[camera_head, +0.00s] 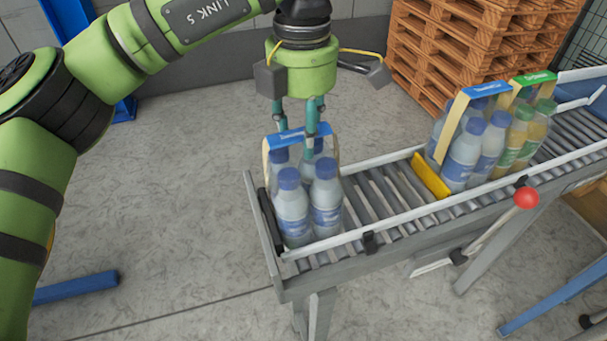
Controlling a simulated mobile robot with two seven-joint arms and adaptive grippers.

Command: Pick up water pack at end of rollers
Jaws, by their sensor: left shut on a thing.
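A water pack (308,202) of several clear bottles with blue caps and blue labels stands upright at the left end of the roller conveyor (385,200). A carry band with a blue top (290,137) arches over it. My left gripper (312,122) points straight down from above, with its fingers at the top of this band. It is shut on the band. The bottles appear to be on the rollers; I cannot tell if there is a gap under them. The rear bottles are partly hidden by the front ones. My right gripper is not in view.
Another blue-capped water pack (465,150) and a green-capped pack (525,130) stand farther right on the rollers, behind a yellow bar (430,176). A red knob (526,198) sticks out at the front rail. Wooden pallets (470,50) are stacked behind. The floor at left is mostly clear.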

